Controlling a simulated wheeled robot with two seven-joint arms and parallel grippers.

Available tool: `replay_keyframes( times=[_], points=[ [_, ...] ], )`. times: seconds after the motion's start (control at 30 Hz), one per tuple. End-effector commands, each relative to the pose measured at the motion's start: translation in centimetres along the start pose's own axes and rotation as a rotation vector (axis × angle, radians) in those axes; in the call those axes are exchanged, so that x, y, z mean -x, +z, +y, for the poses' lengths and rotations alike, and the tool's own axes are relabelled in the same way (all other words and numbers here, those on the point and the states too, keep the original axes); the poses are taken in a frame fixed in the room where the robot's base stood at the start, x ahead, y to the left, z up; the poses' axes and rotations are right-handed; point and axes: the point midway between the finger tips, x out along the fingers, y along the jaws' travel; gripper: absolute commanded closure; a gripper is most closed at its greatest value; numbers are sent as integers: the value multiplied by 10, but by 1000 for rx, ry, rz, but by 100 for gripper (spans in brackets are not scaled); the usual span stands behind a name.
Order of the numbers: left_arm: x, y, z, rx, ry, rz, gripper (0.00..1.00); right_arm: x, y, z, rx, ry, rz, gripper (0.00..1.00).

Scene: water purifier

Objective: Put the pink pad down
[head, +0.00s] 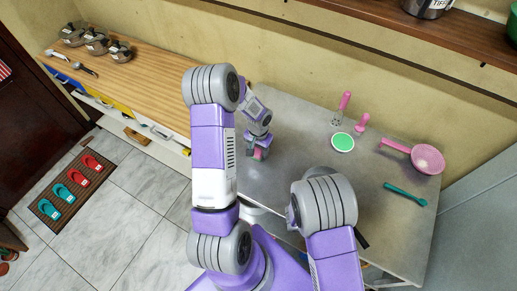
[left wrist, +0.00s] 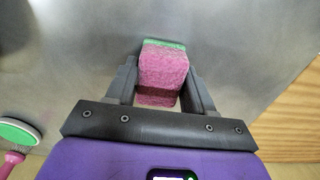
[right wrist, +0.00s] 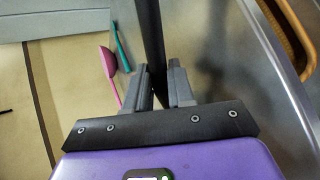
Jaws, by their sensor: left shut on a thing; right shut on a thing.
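The pink pad (left wrist: 163,68), a block with a thin green layer along one edge, is between the two fingers of my left gripper (left wrist: 160,80). In the head view my left gripper (head: 258,143) is low over the left part of the grey counter (head: 290,180), with a bit of the pad showing pink beneath it. I cannot tell whether the pad touches the counter. My right gripper (right wrist: 158,88) is shut on a long dark flat object (right wrist: 151,40). In the head view my right arm mostly hides that gripper.
A wooden counter (head: 140,80) with several pots is at left. The counter's middle is clear.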

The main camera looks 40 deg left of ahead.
Motion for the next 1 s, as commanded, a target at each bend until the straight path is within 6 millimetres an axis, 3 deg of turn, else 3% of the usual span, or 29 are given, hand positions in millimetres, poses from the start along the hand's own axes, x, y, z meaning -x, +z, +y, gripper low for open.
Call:
replay_keyframes(
  times=[0.1,0.13,0.3,0.67,1.0],
  points=[
    [-3,0,0,-1,0,-1,72,0,0,-2,4,-4,1,100],
    [-4,0,0,0,0,0,46,0,0,-2,4,-4,1,100],
    [-3,0,0,-1,1,0,22,0,0,-2,3,-4,1,100],
    [3,0,0,0,0,1,22,0,0,-2,4,-4,1,100],
    [69,-1,0,0,-1,6,22,0,0,-2,4,-4,1,100]
  ],
)
